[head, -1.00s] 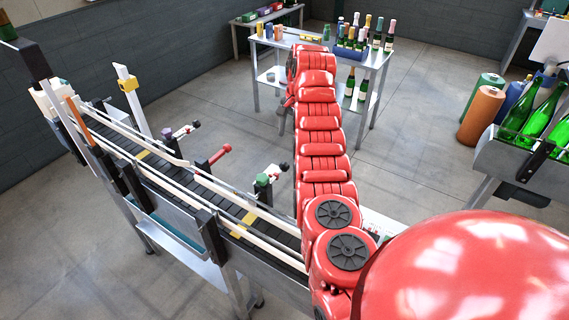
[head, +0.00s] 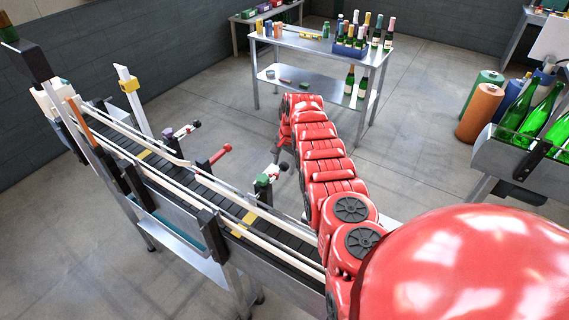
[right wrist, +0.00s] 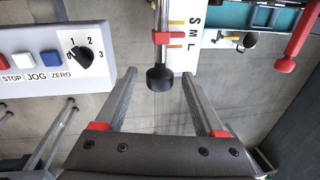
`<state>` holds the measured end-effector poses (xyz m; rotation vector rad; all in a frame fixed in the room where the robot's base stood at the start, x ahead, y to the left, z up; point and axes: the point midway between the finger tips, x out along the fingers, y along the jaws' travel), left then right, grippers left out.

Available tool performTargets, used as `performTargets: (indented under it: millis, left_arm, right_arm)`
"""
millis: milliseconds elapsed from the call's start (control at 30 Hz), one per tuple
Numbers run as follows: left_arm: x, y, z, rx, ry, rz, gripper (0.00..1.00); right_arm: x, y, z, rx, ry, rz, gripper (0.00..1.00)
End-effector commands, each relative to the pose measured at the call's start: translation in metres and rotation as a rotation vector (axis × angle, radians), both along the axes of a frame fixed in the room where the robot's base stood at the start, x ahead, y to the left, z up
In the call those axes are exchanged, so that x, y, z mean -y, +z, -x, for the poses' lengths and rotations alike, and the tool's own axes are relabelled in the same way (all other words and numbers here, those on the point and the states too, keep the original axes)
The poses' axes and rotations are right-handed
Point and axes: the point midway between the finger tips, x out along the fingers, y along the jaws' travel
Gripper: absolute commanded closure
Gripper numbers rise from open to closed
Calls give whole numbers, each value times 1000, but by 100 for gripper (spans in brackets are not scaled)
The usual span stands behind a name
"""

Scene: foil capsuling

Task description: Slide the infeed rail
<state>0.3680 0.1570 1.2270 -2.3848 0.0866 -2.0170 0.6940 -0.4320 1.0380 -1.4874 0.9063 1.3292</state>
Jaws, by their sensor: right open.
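The infeed rails are long pale bars (head: 178,158) running along both sides of the dark conveyor (head: 205,185) in the head view. In the right wrist view a rod with a black knob (right wrist: 160,78) points toward me and carries a red collar (right wrist: 168,37). It lies over a white plate marked S, M, L (right wrist: 190,50). My right gripper (right wrist: 159,75) is open, with its fingers on either side of the knob, apart from it. In the head view my right arm mostly hides the gripper. My left gripper is not in view.
A panel (right wrist: 45,65) with buttons and a dial is left of the fingers. A red handle (right wrist: 305,35) is at upper right. In the head view, a green-topped post (head: 263,182) and red-knobbed post (head: 218,155) stand beside the conveyor. A bottle table (head: 330,50) stands behind.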

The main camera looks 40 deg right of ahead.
Motion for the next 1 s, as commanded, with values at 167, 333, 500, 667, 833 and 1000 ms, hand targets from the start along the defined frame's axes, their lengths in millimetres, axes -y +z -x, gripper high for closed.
performTargets:
  millis: [167,333,500,667,833,1000]
  left_arm:
    - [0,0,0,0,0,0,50]
    - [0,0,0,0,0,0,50]
    - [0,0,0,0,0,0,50]
    - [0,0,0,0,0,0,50]
    - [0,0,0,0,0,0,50]
    - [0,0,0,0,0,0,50]
  right_arm:
    - [0,-1,0,2,0,2,29]
    - [0,-1,0,2,0,2,32]
    - [0,-1,0,0,0,1,63]
    - [0,-1,0,0,0,1,92]
    - [0,-1,0,0,0,1,100]
    - [0,-1,0,1,0,1,100]
